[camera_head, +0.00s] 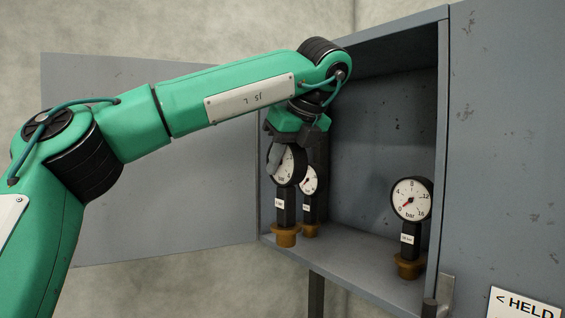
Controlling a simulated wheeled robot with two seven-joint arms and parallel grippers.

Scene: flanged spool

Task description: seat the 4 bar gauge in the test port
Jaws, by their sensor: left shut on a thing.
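My left gripper (283,146) is shut on a round dial gauge (285,197) near its head, at the front left of the open cabinet. This gauge has a white face, a dark stem with a small white label and a brass base. It is upright; I cannot tell whether its base touches the cabinet floor. The label is too small to read, so I cannot confirm that it is the 4 bar one. My gripper partly hides its dial. No test port can be made out. My right gripper is not in view.
A second gauge (309,182) stands close behind the held one. A third gauge (411,199), its dial marked to 16 bar, stands at the cabinet's right. The cabinet floor (345,262) between them is clear. The cabinet door (160,215) hangs open at left. A "HELD" sign (525,304) is lower right.

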